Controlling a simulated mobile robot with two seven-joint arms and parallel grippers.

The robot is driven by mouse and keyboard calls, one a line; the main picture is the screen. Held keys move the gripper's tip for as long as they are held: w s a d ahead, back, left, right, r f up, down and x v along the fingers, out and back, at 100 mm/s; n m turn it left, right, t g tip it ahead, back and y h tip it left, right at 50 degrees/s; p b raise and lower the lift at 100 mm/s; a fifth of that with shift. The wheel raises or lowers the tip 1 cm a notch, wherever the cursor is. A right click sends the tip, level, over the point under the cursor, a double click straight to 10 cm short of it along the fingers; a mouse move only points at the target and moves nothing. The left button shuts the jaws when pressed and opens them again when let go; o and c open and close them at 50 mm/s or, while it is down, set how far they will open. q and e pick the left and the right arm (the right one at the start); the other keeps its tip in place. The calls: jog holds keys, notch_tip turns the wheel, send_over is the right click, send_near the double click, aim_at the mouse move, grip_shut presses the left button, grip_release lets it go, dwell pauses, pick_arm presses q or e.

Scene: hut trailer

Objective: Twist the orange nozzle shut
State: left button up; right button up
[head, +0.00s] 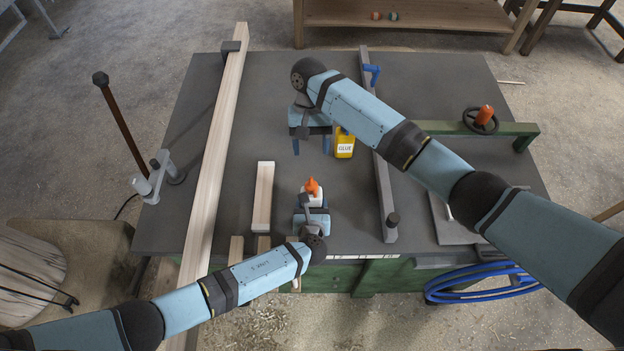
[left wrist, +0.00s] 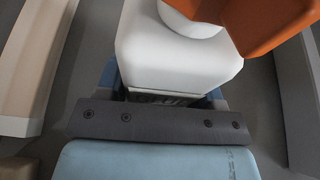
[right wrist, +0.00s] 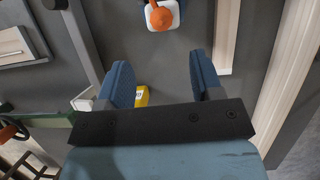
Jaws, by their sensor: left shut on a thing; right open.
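A white bottle (head: 314,199) with an orange nozzle (head: 312,187) stands upright near the front middle of the bench. My left gripper (head: 311,214) is shut on the bottle's body, low down. The left wrist view shows the white body (left wrist: 170,62) close up, with the orange nozzle (left wrist: 266,20) above it; the fingertips are mostly hidden. My right gripper (head: 311,146) is open and empty, farther back on the bench than the bottle. In the right wrist view the nozzle (right wrist: 160,18) lies beyond the open fingers (right wrist: 162,78), apart from them.
A yellow glue container (head: 344,146) stands right beside my right gripper. A long board (head: 215,150) lies at left, a short wood block (head: 263,197) nearer the bottle. A grey bar clamp (head: 384,180) lies to the right. A green clamp (head: 460,128) is at back right.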

aim_at(312, 182)
jog(key=x, duration=1)
jog(key=shift+s+f, duration=0.15)
jog(key=shift+f, duration=0.1)
jog(key=c, duration=0.9)
